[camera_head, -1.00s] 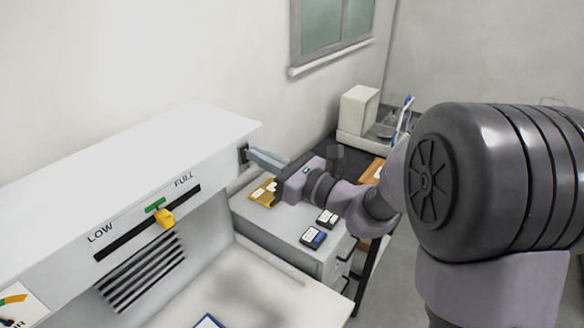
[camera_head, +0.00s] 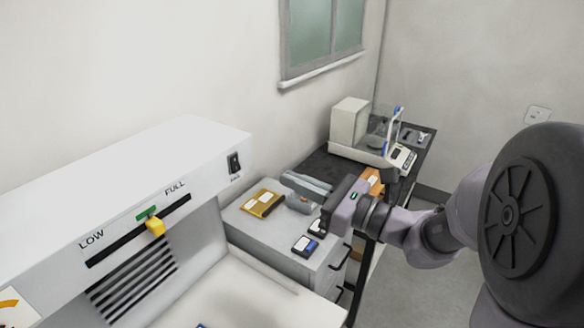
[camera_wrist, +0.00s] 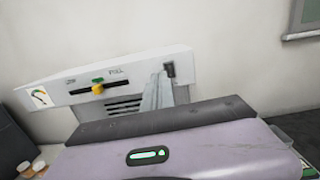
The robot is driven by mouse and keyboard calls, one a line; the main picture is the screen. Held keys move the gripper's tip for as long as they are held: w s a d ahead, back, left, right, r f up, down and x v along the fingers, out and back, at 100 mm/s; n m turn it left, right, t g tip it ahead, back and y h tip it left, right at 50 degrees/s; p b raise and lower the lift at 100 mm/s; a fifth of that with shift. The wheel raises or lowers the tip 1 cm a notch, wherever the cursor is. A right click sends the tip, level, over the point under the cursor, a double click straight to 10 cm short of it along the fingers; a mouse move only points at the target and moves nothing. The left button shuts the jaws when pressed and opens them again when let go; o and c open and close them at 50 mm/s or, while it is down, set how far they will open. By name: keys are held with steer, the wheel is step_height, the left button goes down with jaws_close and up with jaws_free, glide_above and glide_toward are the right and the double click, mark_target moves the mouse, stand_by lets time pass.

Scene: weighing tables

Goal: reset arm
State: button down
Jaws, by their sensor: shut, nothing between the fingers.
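My gripper (camera_head: 290,190) shows in the head view above the grey cabinet, its fingers pointing left towards the white hood. It is shut and holds nothing. In the wrist view my gripper's fingers (camera_wrist: 158,92) stand in front of the hood's right end. My arm reaches in from the right of the head view. The fingers are clear of the black rocker switch (camera_head: 234,163) on the hood's end; it also shows in the wrist view (camera_wrist: 170,69).
The grey cabinet (camera_head: 262,245) bears a yellow packet (camera_head: 263,203) and dark small boxes (camera_head: 305,246). Behind, a balance (camera_head: 402,158) stands on a black table (camera_head: 318,161). Open floor lies at the right.

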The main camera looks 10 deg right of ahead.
steer(key=s+a+f+n+g+h+b, duration=0.3)
steer(key=s+a+f+n+g+b, duration=0.6)
steer(key=s+f+n, duration=0.45)
steer(key=s+d+f+n+t+h+b, duration=0.2)
steer(key=s+d+f+n+h+b, duration=0.3)
steer(key=s+d+f+n+h, duration=0.3)
step_height(320, 180, down, 2)
steer(key=shift+s+d+f+h+b, duration=0.1)
steer(key=shift+s+d+h+b, duration=0.05)
steer(key=shift+d+h+b, duration=0.25)
steer(key=shift+n, duration=0.25)
